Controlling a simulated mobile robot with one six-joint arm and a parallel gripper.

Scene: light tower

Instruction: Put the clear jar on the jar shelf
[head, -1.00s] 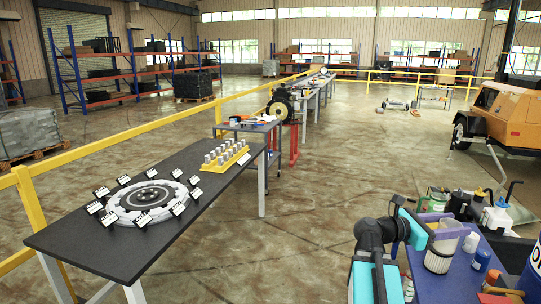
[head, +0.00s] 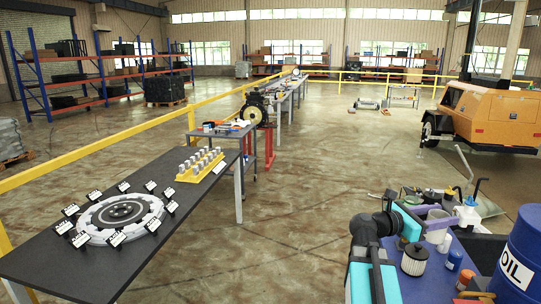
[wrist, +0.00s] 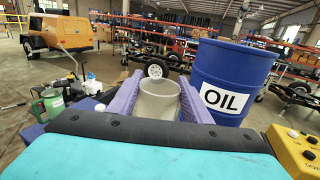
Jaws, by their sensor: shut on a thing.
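The clear jar (wrist: 158,99) is a see-through, greyish jar standing upright between the purple fingers of my gripper (wrist: 160,100) in the wrist view. The fingers are closed on its sides. I cannot pick out the jar shelf in either view.
A blue OIL drum (head: 519,262) stands close at the right. A long black table (head: 75,262) is at left. Open floor lies between.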

